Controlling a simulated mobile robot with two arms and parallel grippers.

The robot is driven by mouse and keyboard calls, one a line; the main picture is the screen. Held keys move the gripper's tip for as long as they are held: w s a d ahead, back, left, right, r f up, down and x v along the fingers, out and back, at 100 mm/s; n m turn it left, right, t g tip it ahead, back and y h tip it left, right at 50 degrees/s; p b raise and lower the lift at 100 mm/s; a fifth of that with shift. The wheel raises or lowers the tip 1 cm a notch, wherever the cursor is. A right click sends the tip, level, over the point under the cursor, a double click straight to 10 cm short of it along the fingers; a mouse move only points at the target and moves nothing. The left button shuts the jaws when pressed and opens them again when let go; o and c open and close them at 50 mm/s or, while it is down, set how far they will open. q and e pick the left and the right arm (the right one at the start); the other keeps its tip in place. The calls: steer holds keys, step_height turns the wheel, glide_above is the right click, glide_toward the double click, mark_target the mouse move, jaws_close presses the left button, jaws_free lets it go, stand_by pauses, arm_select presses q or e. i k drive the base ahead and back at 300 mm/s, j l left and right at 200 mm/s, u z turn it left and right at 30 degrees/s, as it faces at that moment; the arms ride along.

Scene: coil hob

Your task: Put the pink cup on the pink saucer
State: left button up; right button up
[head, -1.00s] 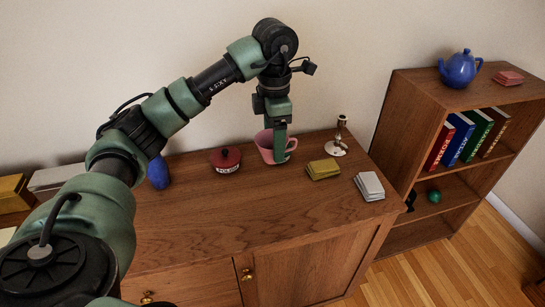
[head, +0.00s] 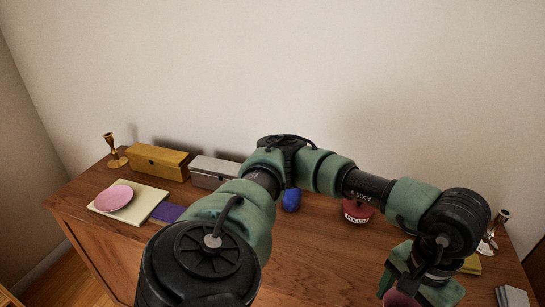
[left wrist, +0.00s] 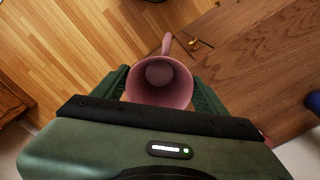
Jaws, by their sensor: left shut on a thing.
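The pink saucer (head: 115,199) lies on a cream square (head: 143,206) at the left end of the cabinet top, with nothing on it. My left gripper (head: 405,283) is at the lower right of the head view, far from the saucer. It is shut on the pink cup (head: 399,299), which shows only partly at the bottom edge. In the left wrist view the cup (left wrist: 160,85) sits between the two green fingers, its open mouth facing the camera and its handle pointing away. Floor and the cabinet's edge show beyond it. My right gripper is not in view.
A brass candlestick (head: 112,150), a gold box (head: 158,162) and a silver box (head: 213,172) stand behind the saucer. A purple flat item (head: 168,212) lies beside it. A blue object (head: 291,200) and a red pot (head: 357,211) stand near my arm.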

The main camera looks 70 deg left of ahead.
mark_target(118, 200)
steer(key=j+u, duration=0.1)
steer(key=u, duration=1.4)
steer(key=j+u, duration=0.1)
steer(key=j, duration=0.5)
steer(key=i+j+u, duration=0.1)
steer(key=j, duration=0.45)
steer(key=i+j, duration=0.1)
steer(key=j, duration=0.45)
steer(key=u, duration=0.05)
